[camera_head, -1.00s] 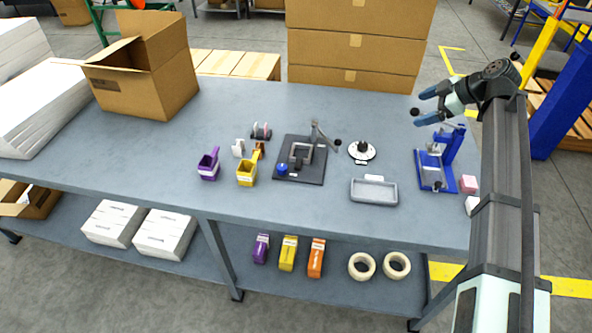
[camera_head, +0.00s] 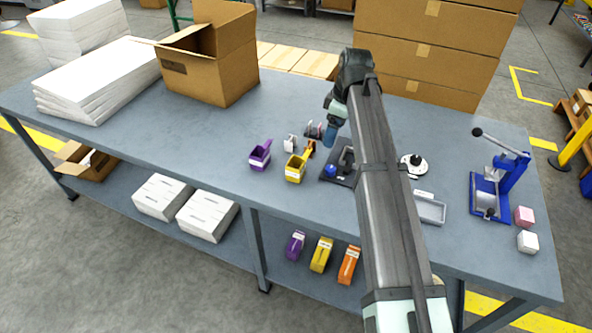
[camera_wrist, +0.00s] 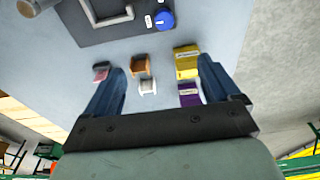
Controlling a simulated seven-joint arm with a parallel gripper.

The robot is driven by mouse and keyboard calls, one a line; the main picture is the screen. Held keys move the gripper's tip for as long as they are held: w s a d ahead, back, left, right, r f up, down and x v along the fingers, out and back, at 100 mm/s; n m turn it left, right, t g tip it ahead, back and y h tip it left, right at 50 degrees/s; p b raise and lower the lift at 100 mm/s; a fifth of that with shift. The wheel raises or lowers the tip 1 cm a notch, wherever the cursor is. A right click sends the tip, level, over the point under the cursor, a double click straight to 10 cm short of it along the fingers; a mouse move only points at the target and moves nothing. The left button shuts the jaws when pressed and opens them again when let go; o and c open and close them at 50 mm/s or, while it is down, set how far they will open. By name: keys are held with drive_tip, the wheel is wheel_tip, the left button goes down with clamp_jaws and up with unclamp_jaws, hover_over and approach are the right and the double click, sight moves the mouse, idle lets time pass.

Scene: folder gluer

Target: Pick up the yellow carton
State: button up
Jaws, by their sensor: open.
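A small yellow carton (camera_head: 295,171) with a pale label stands on the table, left of the black fixture; it also shows in the wrist view (camera_wrist: 186,64), near the right finger. Another yellow box (camera_head: 321,255) lies on the lower shelf between a purple and an orange one. My gripper (camera_head: 330,134) hangs above the table near the black fixture, to the right of and above the carton in the head view. In the wrist view my gripper (camera_wrist: 164,72) has its blue fingers spread with nothing held between them.
A purple carton (camera_head: 260,156) stands next to the yellow one. Small orange (camera_wrist: 140,65), white (camera_wrist: 147,86) and pink (camera_wrist: 102,71) items are close by. The black fixture (camera_head: 335,174) has a blue knob. The table's left middle is clear.

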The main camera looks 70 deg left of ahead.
drive_tip(key=s+a+t+h, duration=0.1)
drive_tip(key=s+a, duration=0.1)
drive_tip(key=s, duration=0.7)
approach(298, 168)
drive_tip(key=d+f, duration=0.2)
drive_tip(key=shift+s+d, duration=0.25)
drive_tip(key=shift+s, duration=0.05)
drive_tip(key=shift+s+a+f, duration=0.1)
drive_tip(key=shift+s+f, duration=0.05)
drive_tip(key=shift+f, duration=1.15)
drive_tip(key=shift+s+f, duration=0.2)
drive_tip(key=shift+f, duration=1.15)
drive_tip(key=c, duration=1)
